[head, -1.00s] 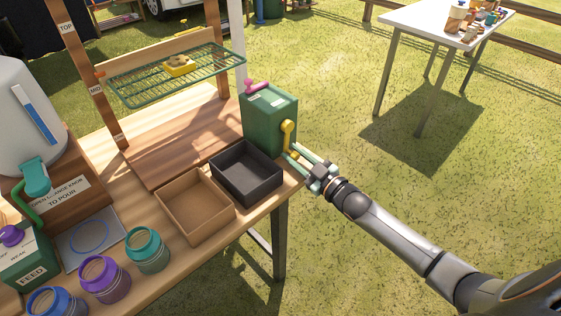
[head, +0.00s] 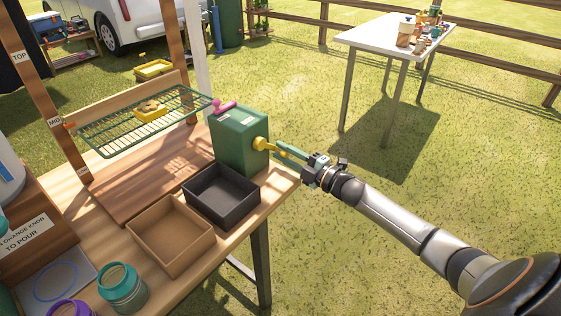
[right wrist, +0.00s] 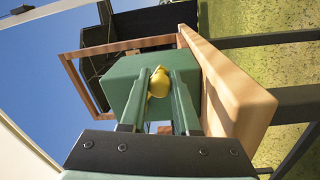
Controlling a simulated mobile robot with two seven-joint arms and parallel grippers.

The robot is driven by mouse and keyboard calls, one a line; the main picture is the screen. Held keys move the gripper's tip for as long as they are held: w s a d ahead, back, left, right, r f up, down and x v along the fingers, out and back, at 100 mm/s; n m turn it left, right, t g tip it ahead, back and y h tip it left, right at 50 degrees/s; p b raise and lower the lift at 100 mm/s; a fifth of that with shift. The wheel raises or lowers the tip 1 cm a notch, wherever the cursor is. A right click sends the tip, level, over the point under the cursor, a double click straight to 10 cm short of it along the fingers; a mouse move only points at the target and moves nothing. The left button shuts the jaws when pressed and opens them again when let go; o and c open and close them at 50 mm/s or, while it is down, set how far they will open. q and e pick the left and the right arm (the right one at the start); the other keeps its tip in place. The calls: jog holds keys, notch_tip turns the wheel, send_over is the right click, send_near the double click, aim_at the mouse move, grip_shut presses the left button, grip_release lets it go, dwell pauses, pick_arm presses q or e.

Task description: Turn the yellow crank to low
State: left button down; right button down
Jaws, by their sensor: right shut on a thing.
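The yellow crank (head: 260,143) is on the right side of the green box (head: 228,140) at the table's far right corner. Its arm points out to the right, toward my right gripper (head: 286,152). My right gripper is shut on the crank's outer end, and its fingers hide part of the handle. In the right wrist view the crank's rounded yellow end (right wrist: 158,83) sits between the two green fingers, in front of the green box (right wrist: 130,75). The "low" marking cannot be read. My left gripper is not in view.
A black tray (head: 190,192) and a brown tray (head: 130,228) stand on the wooden table beside the box. A pink handle (head: 226,106) is on the box top. A green wire rack (head: 105,135) is behind. Open grass lies to the right.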

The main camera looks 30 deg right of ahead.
jog(key=shift+w+d+r+n, duration=0.15)
jog(key=shift+r+n, duration=0.15)
jog(key=shift+n, duration=0.35)
jog(key=shift+s+d+r+n, duration=0.1)
jog(key=shift+d+r+n, duration=0.15)
jog(key=shift+n, duration=0.35)
jog(key=shift+w+d+r+n, duration=0.1)
jog(key=shift+r+n, duration=0.25)
jog(key=shift+n, duration=0.3)
jog(key=shift+y, duration=0.3)
jog(key=c, duration=0.9)
grip_release()
jog(key=shift+r, duration=0.1)
jog(key=v, duration=1.2)
jog(key=shift+s+d, duration=0.1)
jog(key=shift+s, duration=0.15)
